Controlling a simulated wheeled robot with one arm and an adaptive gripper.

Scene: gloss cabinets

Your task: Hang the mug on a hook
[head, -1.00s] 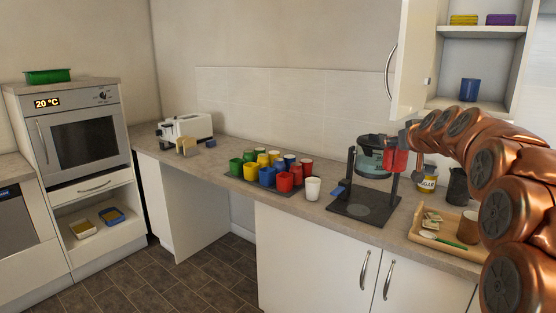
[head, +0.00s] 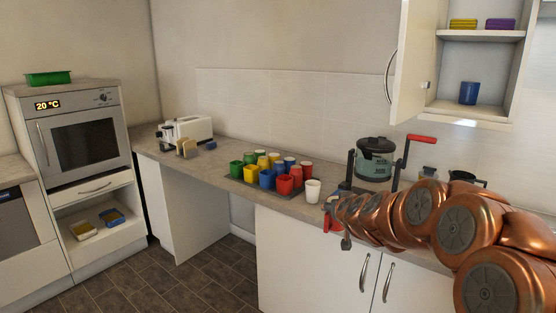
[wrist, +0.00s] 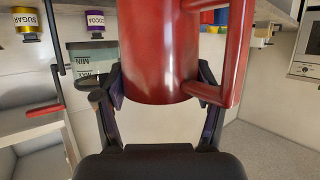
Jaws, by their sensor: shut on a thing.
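The red mug (wrist: 160,50) fills the middle of the wrist view, with its handle (wrist: 234,55) to the right. The fingers of my gripper (wrist: 161,80) are shut on it from both sides. In the head view my gripper (head: 334,210) is low in front of the counter's edge, and part of the red mug (head: 327,222) shows beside it. My arm covers much of the counter's right part. I see no hook that I can make out clearly in either view.
A dark machine with a jug (head: 374,158) and a red lever (head: 421,138) stands behind my arm. Several coloured cups and a white cup (head: 313,190) stand left of it. An open wall cabinet (head: 470,108) hangs at upper right. Floor space lies front left.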

